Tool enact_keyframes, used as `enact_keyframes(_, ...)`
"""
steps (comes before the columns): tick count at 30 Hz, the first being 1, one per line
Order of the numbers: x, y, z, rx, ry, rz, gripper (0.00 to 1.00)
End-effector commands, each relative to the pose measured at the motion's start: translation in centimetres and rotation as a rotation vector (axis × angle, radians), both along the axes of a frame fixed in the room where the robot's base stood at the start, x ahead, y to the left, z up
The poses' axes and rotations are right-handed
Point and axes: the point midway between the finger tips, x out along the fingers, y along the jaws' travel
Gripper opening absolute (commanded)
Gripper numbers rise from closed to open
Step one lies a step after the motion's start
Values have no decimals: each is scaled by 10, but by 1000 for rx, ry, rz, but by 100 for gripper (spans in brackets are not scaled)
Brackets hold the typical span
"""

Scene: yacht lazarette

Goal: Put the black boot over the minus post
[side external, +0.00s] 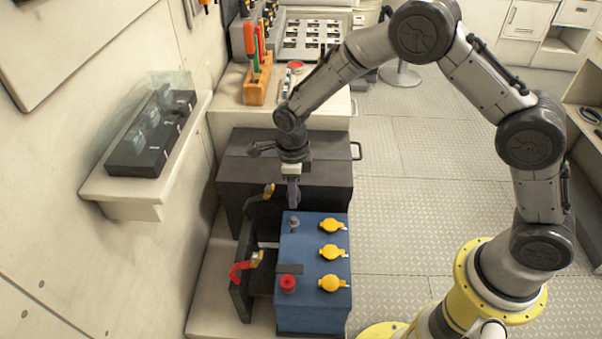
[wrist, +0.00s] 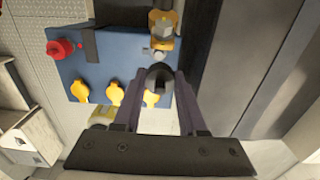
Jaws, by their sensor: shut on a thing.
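The blue battery (side external: 312,259) stands at the lower middle of the side view; it also shows in the wrist view (wrist: 105,62). Its bare grey minus post (side external: 294,223) is at the far left corner; it also shows in the wrist view (wrist: 158,56). My gripper (side external: 293,202) points down, just above the post. In the wrist view, it is shut on the black boot (wrist: 158,77), whose dark rounded end shows between the fingertips, beside the post in the picture. The boot cannot be made out in the side view. The exact gap to the post is unclear.
A black cable with a brass lug (side external: 268,190) stands close left of my gripper. A red cable with a brass lug (side external: 246,267) lies farther forward. The battery carries a red post cover (side external: 288,283) and yellow caps (side external: 329,251). A dark box (side external: 330,178) stands behind.

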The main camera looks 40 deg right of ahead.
Motion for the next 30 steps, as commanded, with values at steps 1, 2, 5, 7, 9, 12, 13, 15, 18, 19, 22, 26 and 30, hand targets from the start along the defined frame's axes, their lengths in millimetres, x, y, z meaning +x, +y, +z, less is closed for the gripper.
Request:
enact_keyframes(1, -1, 2, -2, 0, 0, 5, 0)
enact_keyframes(2, -1, 2, -2, 1, -1, 7, 0)
enact_keyframes(5, -1, 3, -6, 1, -1, 8, 0)
enact_keyframes(7, -1, 3, -10, 0, 0, 8, 0)
enact_keyframes(9, -1, 2, -14, 0, 1, 8, 0)
enact_keyframes(12, -1, 3, -20, 1, -1, 8, 0)
enact_keyframes(13, -1, 2, -22, 1, -1, 8, 0)
enact_keyframes(15, -1, 2, -26, 1, -1, 8, 0)
enact_keyframes(18, -1, 2, -33, 1, -1, 8, 0)
enact_keyframes(19, -1, 3, -35, 1, -1, 8, 0)
enact_keyframes(22, -1, 3, -41, 1, -1, 8, 0)
enact_keyframes(26, -1, 2, -49, 2, -1, 8, 0)
enact_keyframes(30, -1, 2, -58, 1, -1, 8, 0)
